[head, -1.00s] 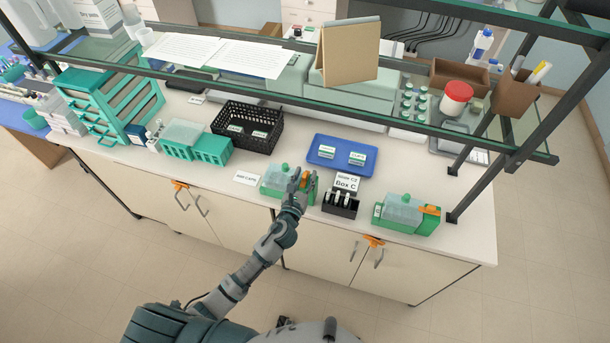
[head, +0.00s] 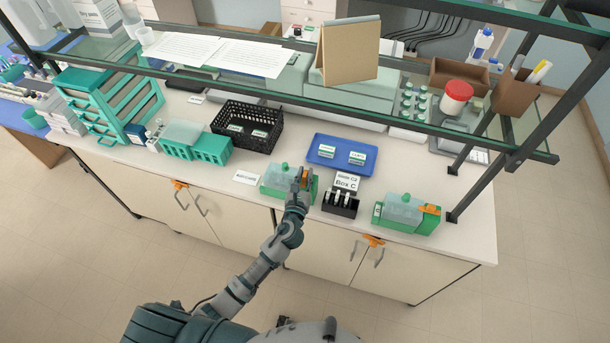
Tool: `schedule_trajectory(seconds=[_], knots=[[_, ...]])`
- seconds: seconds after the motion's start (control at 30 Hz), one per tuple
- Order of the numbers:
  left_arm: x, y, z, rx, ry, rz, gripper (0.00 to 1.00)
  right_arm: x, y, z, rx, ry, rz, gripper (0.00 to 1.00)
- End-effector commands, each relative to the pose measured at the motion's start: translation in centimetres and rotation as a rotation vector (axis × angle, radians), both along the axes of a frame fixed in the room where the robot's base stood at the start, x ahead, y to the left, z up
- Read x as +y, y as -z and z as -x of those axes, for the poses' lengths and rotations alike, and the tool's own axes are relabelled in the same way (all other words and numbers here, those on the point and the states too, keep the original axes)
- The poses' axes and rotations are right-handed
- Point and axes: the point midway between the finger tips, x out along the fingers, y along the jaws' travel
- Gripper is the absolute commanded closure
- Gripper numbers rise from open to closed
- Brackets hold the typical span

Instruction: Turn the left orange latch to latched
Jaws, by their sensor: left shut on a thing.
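The left green box (head: 274,186) with a pale clear lid stands near the counter's front edge. Its orange latch (head: 305,174) is at the right end of the box, partly hidden by my left gripper. My left gripper (head: 301,182) reaches it from the front and is shut on the latch. The exact latch angle is hard to tell. A second green box (head: 390,216) with its own orange latch (head: 430,209) stands further right, untouched. My right gripper is not in view.
A black slide holder (head: 340,205) with the Box C card (head: 346,184) stands close right of my gripper. A blue tray (head: 320,141) lies behind. A small white label card (head: 246,178) lies left of the left box. A glass shelf on dark posts (head: 520,150) overhangs the counter's back.

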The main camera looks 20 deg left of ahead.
Motion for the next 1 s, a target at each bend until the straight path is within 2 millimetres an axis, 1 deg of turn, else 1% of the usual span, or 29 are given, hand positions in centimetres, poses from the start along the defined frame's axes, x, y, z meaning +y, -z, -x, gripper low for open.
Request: schedule_trajectory(seconds=[0.7,1.0], knots=[[-0.2,0.1,0.0,0.001,-0.602,0.002,1.0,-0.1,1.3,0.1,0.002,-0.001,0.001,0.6],[-0.1,0.1,0.0,0.001,-0.767,0.0,1.0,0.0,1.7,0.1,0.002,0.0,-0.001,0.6]])
